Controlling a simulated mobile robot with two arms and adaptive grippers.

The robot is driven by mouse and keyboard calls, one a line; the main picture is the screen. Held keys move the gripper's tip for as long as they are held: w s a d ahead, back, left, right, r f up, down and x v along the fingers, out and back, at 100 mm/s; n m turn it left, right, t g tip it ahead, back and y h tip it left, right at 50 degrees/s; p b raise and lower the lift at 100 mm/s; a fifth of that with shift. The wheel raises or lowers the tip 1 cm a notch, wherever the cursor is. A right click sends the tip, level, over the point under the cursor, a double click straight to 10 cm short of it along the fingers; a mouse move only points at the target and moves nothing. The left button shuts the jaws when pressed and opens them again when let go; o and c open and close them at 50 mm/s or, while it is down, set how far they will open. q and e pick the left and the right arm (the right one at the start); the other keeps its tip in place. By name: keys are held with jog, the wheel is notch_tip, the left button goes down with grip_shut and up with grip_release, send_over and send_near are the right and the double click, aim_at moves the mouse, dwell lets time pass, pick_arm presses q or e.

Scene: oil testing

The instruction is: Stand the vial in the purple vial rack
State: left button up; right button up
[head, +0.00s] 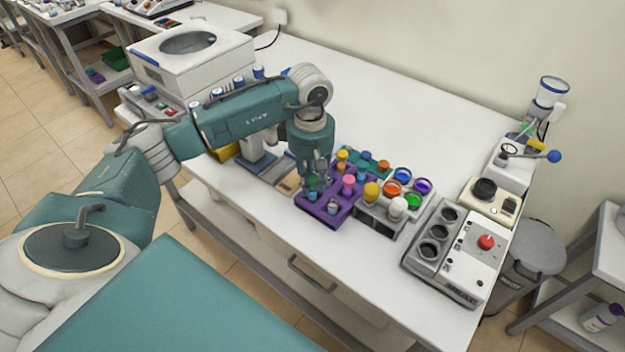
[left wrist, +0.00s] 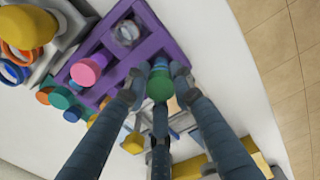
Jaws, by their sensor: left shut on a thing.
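The purple vial rack (head: 313,211) sits near the table's front edge; it also shows in the left wrist view (left wrist: 154,44). It holds a pink-capped vial (left wrist: 88,70) and a vial with a pale, clear top (left wrist: 127,32). My left gripper (head: 313,183) points down at the rack's left end. Its fingers (left wrist: 158,82) are shut around a green-capped vial (left wrist: 160,86). The vial is at the rack's edge or corner; its lower part is hidden, so I cannot tell if it is inside a slot. My right gripper is not in view.
A teal rack (head: 376,159) with coloured caps stands behind. A grey holder (head: 378,219) with yellow and white tops and coloured rings stands to the right. A grey device with wells and a red knob (head: 486,242) is further right. The back of the table is clear.

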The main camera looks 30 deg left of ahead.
pick_arm(q)
jog(key=shift+f+b, duration=0.5)
jog(key=shift+f, duration=0.15)
dwell(0.4)
dwell(0.6)
jog(key=o, duration=1.1)
jog(key=shift+r, duration=0.2)
notch_tip(320, 180, up, 12)
jog(key=shift+s+f, duration=0.15)
